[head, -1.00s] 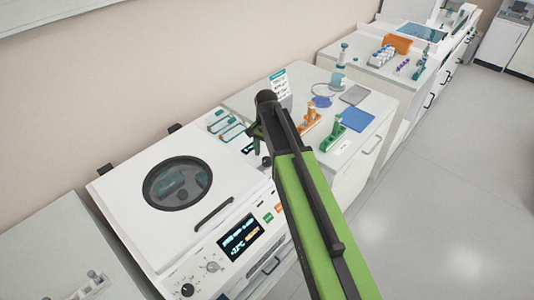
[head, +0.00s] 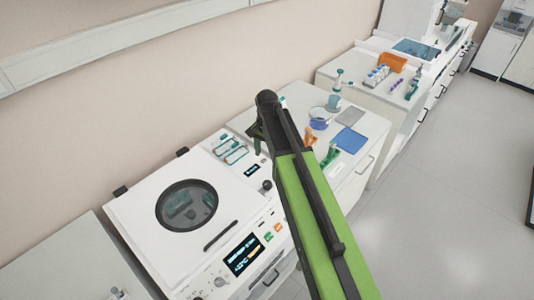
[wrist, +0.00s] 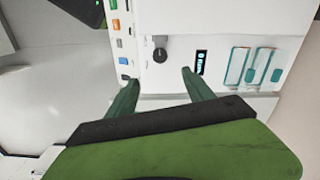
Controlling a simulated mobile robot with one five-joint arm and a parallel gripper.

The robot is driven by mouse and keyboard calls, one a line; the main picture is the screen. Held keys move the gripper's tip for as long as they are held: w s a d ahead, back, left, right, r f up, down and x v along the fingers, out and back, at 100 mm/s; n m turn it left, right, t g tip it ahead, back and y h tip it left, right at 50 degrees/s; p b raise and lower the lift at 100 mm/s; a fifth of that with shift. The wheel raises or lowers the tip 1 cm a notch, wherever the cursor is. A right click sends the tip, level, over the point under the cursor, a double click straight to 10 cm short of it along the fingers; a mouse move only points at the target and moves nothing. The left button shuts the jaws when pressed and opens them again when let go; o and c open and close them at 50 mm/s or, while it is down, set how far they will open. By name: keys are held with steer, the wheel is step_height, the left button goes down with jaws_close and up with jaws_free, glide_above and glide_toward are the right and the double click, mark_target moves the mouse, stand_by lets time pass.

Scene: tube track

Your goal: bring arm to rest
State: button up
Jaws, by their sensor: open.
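My gripper (wrist: 158,82) shows in the wrist view with its two green fingers spread apart and nothing between them. Beyond the fingertips is the white front panel of a machine, with a dark knob (wrist: 160,54) and a small display (wrist: 201,62). In the head view my arm reaches up from the lower right, bent at a dark joint, and the gripper hangs at its far end, mostly hidden behind the arm. It is above the right part of the white centrifuge-like machine (head: 132,225).
Tube slots (head: 229,149) lie on the machine's back right. The counter to the right holds a blue mat (head: 350,140), an orange rack (head: 310,138) and a green rack (head: 330,155). A farther counter carries an orange bin (head: 392,62). The floor (head: 430,200) at right is clear.

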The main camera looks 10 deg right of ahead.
steer(key=s+f+n+b, duration=0.2)
steer(key=s+f+b, duration=0.3)
steer(key=f+b, duration=0.1)
steer(key=s+d+f+n+b, duration=0.1)
steer(key=s+f+n+b, duration=0.2)
steer(key=f+b, duration=0.3)
steer(key=s+f+n+b, duration=0.3)
steer(key=s+f+b, duration=0.3)
steer(key=shift+s+d, duration=0.25)
steer(key=shift+s, duration=0.05)
steer(key=shift+r, duration=0.2)
steer(key=shift+c, duration=0.4)
